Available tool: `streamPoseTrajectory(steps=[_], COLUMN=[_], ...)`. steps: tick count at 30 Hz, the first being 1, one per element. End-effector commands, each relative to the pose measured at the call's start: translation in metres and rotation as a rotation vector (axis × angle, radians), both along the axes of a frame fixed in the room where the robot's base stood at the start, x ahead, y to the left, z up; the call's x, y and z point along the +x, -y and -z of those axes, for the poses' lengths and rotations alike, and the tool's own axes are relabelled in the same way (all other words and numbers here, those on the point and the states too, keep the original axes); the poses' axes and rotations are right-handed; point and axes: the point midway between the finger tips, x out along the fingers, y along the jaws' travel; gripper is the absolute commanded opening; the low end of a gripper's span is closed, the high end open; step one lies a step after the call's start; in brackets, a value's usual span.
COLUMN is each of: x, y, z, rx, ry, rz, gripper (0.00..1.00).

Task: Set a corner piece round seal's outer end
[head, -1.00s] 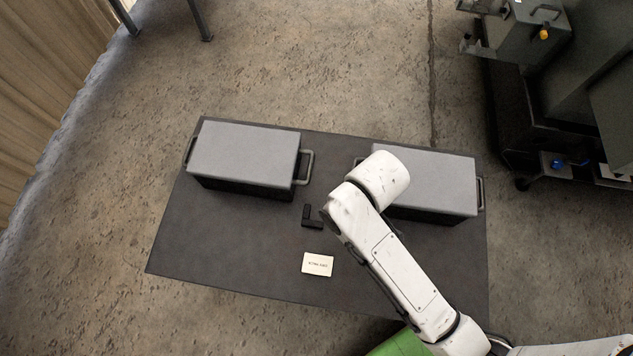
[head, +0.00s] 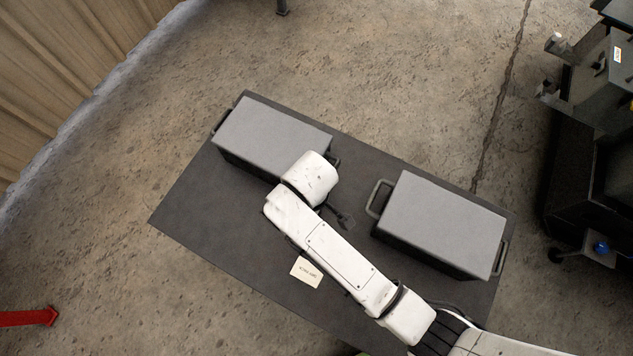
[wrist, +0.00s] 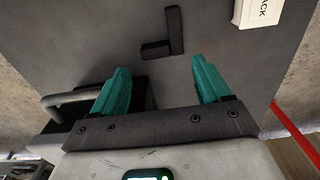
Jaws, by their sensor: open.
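A small black L-shaped piece, which looks like the corner piece (head: 343,217), lies flat on the dark tabletop (head: 200,225) between two grey boxes, partly beside my arm in the head view. In the wrist view the corner piece (wrist: 155,50) lies just beyond my fingertips, with nothing touching it. My gripper (wrist: 160,65) is open and empty, its two teal fingers spread wide. In the head view my arm hides the gripper. I cannot make out a seal in either view.
A left grey box (head: 270,135) and a right grey box (head: 442,220) have end handles. A box handle (wrist: 72,97) shows close to my left finger in the wrist view. Bare tabletop surrounds the card.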

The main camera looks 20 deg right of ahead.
Motion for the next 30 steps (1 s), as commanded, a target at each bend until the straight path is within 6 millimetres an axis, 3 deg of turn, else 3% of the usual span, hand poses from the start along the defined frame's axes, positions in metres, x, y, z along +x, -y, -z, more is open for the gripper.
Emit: streamPoseTrajectory(steps=[10, 20, 30], x=[-0.002, -0.002, -0.002], y=[-0.001, -0.002, -0.002], z=[0.045, 0.051, 0.051], rx=[-0.001, 0.001, 0.000], ry=[-0.002, 0.001, 0.000], rz=[0.001, 0.001, 0.001], gripper=[0.77, 0.77, 0.45])
